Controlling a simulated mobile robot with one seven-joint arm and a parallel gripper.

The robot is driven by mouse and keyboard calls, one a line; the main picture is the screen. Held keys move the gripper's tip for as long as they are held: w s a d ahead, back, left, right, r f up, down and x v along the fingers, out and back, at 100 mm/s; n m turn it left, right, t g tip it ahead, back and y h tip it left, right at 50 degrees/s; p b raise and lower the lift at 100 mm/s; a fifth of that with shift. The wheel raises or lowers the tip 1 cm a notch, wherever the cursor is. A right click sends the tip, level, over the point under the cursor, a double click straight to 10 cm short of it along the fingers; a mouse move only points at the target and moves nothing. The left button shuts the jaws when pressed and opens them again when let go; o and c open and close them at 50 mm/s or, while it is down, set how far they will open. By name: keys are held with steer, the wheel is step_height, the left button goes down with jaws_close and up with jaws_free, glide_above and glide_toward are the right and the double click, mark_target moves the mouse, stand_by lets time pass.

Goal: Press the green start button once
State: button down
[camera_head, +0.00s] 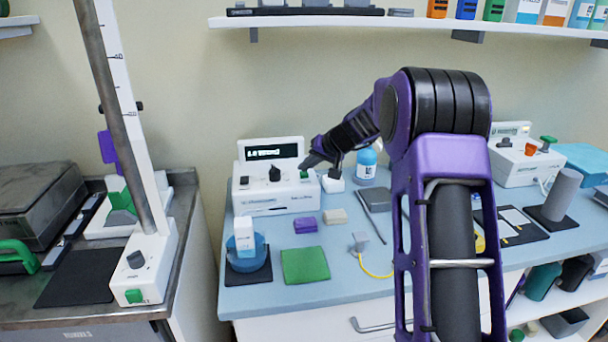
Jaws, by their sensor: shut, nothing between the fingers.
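A white device with a dark display (275,197) stands at the back left of the blue worktop. A small green button (304,174) sits at the right end of its top, beside dark knobs. My gripper (307,163) is shut and empty, its dark tip pointing down-left just above the green button. I cannot tell whether the tip touches the button. My arm reaches in from the lower right.
A blue cup (246,250), green cloth (305,265), purple block (306,225) and grey connector (361,238) lie in front of the device. A blue-labelled bottle (366,168) stands to its right. Another white device (526,168) is farther right. A shelf hangs above.

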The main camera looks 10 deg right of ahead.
mark_target(306, 175)
steer(key=shift+f+b, duration=0.4)
stand_by(0.5)
steer(key=shift+r, duration=0.1)
steer(key=shift+r+p, duration=0.45)
steer(key=shift+r, duration=0.35)
steer(key=shift+r+p, duration=1.5)
steer(key=shift+r, duration=1.05)
steer(key=shift+f, duration=0.1)
